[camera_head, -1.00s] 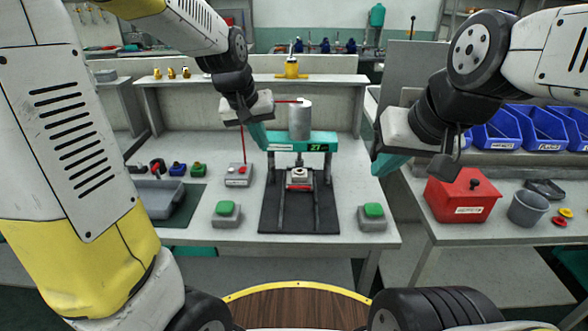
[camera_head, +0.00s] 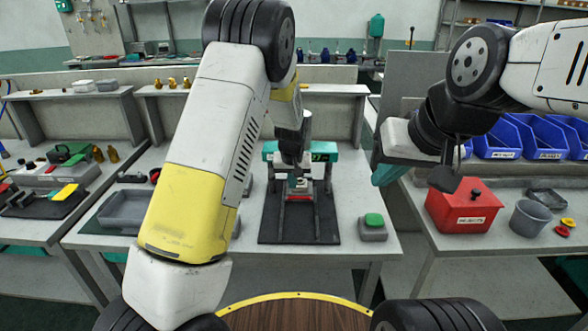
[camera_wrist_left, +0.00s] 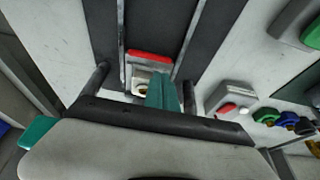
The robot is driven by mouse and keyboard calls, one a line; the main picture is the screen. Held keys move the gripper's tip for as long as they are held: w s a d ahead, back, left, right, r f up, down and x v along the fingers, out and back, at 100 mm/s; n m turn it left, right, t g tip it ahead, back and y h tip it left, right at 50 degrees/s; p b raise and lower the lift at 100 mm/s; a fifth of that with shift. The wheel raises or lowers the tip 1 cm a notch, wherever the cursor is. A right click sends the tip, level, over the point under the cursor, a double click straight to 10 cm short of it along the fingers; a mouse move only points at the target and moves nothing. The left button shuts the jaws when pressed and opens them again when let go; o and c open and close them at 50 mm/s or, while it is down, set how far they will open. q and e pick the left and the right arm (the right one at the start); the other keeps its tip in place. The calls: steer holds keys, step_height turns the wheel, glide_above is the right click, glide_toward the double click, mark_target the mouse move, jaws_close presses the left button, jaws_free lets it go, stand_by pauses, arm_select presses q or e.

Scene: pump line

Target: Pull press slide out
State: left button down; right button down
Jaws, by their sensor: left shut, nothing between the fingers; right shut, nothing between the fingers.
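The press stands on the middle table, with a teal crossbar and a green display (camera_head: 322,150). Its black baseplate (camera_head: 300,228) carries two rails. The press slide, with a red front bar (camera_wrist_left: 149,55) and a pale block behind it, sits between the rails near the press in the left wrist view. My left gripper (camera_wrist_left: 162,90) is shut and empty, its teal fingers pointing down over the slide's block beside the red bar; I cannot tell whether they touch. In the head view my left arm hides much of the press. My right gripper (camera_head: 389,172) is shut and empty, right of the press.
A green push button (camera_head: 373,222) stands right of the baseplate. A red box (camera_head: 465,205) and a grey cup (camera_head: 528,217) are on the right table. A grey tray (camera_head: 122,209) lies on the left. The table front is clear.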

arm_select(q)
steer(key=shift+x, duration=2.1)
